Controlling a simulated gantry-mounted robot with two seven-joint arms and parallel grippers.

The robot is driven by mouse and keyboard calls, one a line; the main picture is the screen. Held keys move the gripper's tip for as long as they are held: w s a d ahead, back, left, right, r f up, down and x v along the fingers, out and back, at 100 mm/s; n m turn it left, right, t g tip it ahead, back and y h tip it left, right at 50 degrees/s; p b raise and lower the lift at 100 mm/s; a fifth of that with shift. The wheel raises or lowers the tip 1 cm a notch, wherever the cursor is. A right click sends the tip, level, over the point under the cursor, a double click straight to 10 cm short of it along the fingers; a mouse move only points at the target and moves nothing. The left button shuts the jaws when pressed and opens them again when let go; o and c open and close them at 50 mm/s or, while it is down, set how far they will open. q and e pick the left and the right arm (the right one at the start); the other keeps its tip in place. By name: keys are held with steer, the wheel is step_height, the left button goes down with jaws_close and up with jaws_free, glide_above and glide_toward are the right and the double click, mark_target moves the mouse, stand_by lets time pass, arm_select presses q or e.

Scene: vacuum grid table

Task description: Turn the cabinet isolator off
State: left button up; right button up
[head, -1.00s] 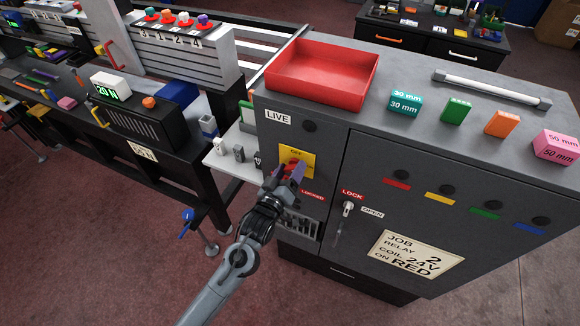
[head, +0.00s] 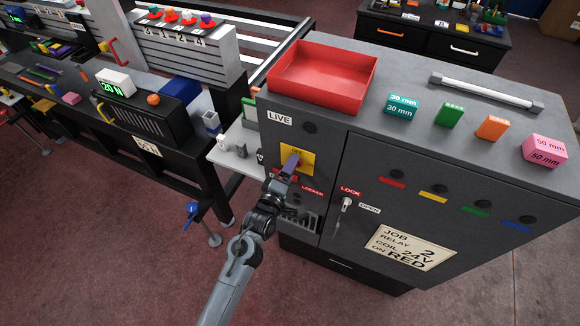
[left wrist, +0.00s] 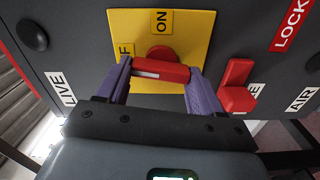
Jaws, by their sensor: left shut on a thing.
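The cabinet isolator has a yellow plate (head: 309,163), which also shows in the left wrist view (left wrist: 198,32) with ON and OFF labels. Its red handle (left wrist: 160,70), marked with a white stripe, lies crosswise in the left wrist view. My left gripper (head: 288,166) is at the plate. In the left wrist view its two purple fingers (left wrist: 161,72) are shut on the handle's two ends. In the head view, the gripper hides most of the handle. My right gripper is not in view.
A second red handle (left wrist: 237,85) sits close to the right finger in the left wrist view. The grey cabinet (head: 440,215) has a key switch (head: 346,204) to the right. A red tray (head: 345,92) and several coloured blocks stand on its top.

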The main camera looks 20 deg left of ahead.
arm_select(q)
steer(key=shift+n, duration=0.3)
steer(key=o, duration=1)
steer(key=shift+o, duration=0.2)
steer(key=shift+s, duration=0.1)
steer(key=s, duration=1)
steer(key=shift+s+a, duration=0.25)
steer(key=shift+s, duration=0.05)
